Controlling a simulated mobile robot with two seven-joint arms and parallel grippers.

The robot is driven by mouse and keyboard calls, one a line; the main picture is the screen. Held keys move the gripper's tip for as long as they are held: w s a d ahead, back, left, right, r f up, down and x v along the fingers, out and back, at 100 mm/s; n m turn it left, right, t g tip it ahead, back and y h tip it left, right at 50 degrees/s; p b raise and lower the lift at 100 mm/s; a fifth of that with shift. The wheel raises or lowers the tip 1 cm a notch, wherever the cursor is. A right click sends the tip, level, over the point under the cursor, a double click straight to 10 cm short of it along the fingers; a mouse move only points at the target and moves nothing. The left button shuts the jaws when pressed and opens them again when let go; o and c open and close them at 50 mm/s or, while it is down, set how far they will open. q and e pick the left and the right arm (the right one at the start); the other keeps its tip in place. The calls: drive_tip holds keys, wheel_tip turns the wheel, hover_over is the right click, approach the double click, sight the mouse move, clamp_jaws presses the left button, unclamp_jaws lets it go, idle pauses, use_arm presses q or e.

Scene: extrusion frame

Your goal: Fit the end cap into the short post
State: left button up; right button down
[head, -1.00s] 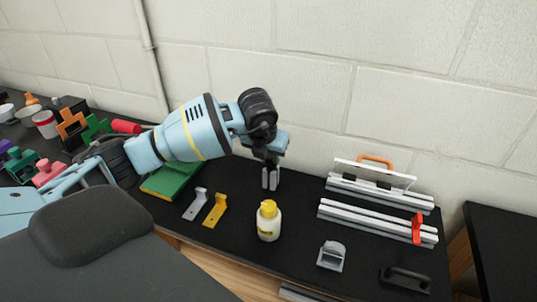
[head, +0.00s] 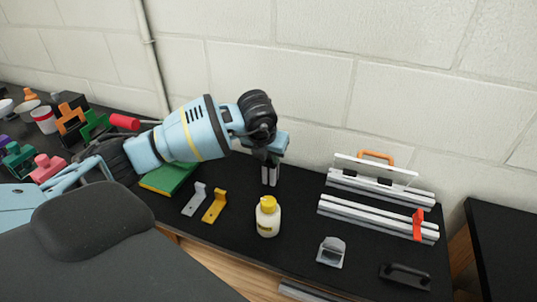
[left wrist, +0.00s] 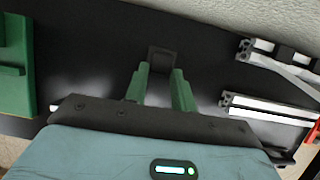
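My left gripper (head: 271,175) points down, low over the black table behind the yellow-capped bottle. In the left wrist view its two fingers (left wrist: 160,82) stand a little apart. A small dark square block (left wrist: 161,57), which may be the end cap, shows between and just beyond the fingertips. I cannot tell whether the fingers press on it or stand around it. I cannot single out the short post for certain. Pale extrusion bars (head: 375,217) lie at the right and also show in the left wrist view (left wrist: 265,108). My right gripper is not in view.
The bottle (head: 267,217), a grey bracket (head: 194,200) and a yellow bracket (head: 215,206) stand in front of the gripper. A grey fitting (head: 331,252), black handle (head: 405,275) and red clip (head: 418,224) are at right. A green block (head: 167,178) is left; the wall is behind.

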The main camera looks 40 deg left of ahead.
use_arm(q)
drive_tip(key=o, duration=0.5)
drive_tip(key=shift+c, duration=0.2)
drive_tip(key=shift+s+r, duration=0.15)
drive_tip(key=shift+r, duration=0.35)
drive_tip(key=v, duration=0.7)
drive_tip(key=shift+f, duration=0.1)
drive_tip(key=shift+d, duration=0.1)
